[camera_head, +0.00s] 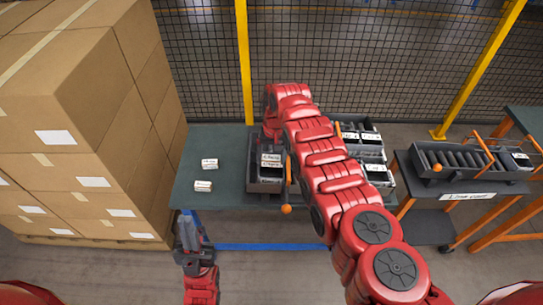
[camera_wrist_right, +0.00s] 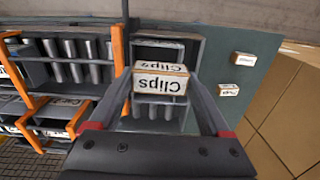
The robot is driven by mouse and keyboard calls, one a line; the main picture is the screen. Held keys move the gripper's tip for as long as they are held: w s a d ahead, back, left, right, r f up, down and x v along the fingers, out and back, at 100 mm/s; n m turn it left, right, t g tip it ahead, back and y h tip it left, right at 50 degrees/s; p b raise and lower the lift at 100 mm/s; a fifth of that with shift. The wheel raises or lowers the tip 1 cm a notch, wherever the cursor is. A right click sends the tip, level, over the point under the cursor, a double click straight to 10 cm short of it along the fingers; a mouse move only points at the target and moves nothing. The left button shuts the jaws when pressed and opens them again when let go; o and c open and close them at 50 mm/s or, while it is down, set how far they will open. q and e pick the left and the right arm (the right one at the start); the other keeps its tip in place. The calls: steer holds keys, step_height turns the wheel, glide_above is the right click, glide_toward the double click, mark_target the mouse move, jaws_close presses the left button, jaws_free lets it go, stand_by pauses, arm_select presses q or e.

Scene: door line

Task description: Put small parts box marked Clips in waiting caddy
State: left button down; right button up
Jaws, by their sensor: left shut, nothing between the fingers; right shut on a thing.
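The small parts box marked Clips (camera_wrist_right: 160,80) is white and tan, with its label on two faces. My right gripper (camera_wrist_right: 161,76) is shut on it in the right wrist view. Below and around it is a grey caddy (camera_wrist_right: 198,50) with an orange handle at its side; whether the box touches the caddy I cannot tell. In the head view the grey caddy (camera_head: 253,150) stands on the green table, a white-labelled box (camera_head: 270,160) shows at it, and my right arm hides the right gripper. My left gripper (camera_head: 187,228) is shut and empty before the table's front edge.
Two small labelled boxes (camera_head: 209,164) lie loose on the table (camera_head: 225,145). A rack of labelled boxes (camera_head: 370,150) stands right of my arm. A cart with a divided caddy (camera_head: 450,160) is further right. Stacked cartons (camera_head: 75,120) stand left; a mesh fence is behind.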

steer(key=shift+f+b, duration=2)
steer(key=shift+f, duration=0.35)
steer(key=o, duration=1.2)
steer(key=shift+r, duration=0.15)
steer(key=shift+r, duration=0.25)
step_height(320, 180, up, 16)
steer(key=d+b, duration=0.1)
steer(key=b, duration=0.2)
step_height(320, 180, up, 9)
steer(key=p, duration=0.7)
glide_above(272, 165)
steer(key=w+d, duration=0.1)
steer(key=shift+w+f, duration=0.15)
steer(key=shift+w+f, duration=0.1)
